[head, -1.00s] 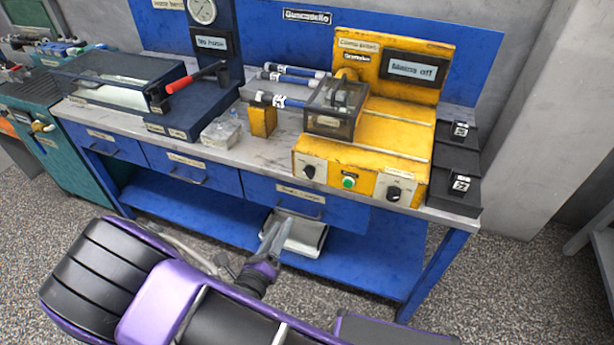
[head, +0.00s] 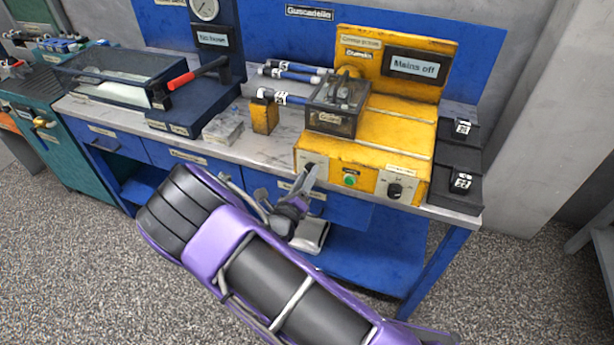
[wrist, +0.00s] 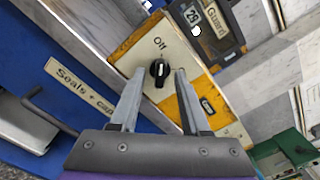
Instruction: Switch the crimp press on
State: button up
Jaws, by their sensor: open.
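The yellow crimp press (head: 385,130) stands on the bench, its display (head: 414,66) reading "Mains off". Its front panel has a left black knob, a green button (head: 350,180) and a right black knob (head: 396,190). In the wrist view the left knob (wrist: 159,70) is on a pale plate, with "Off" printed above it. My gripper (head: 288,187) is in front of the press's left end. In the wrist view my gripper (wrist: 153,85) is open, its fingers on either side of the knob in the picture. I cannot tell whether they touch it.
A clear guard box (head: 335,108) sits on the press, with blue-ended hoses (head: 285,97) to its left. Black blocks (head: 455,165) stand on the right. A drawer labelled "Seals" (wrist: 75,82) is below the bench top. Open floor lies in front.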

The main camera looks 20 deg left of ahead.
jog(key=shift+w, duration=0.1)
grip_shut()
jog(key=shift+m, duration=0.4)
jog(key=shift+a+m+b, duration=0.1)
jog(key=shift+m+b, duration=4.2)
jog(key=shift+m, duration=4.3)
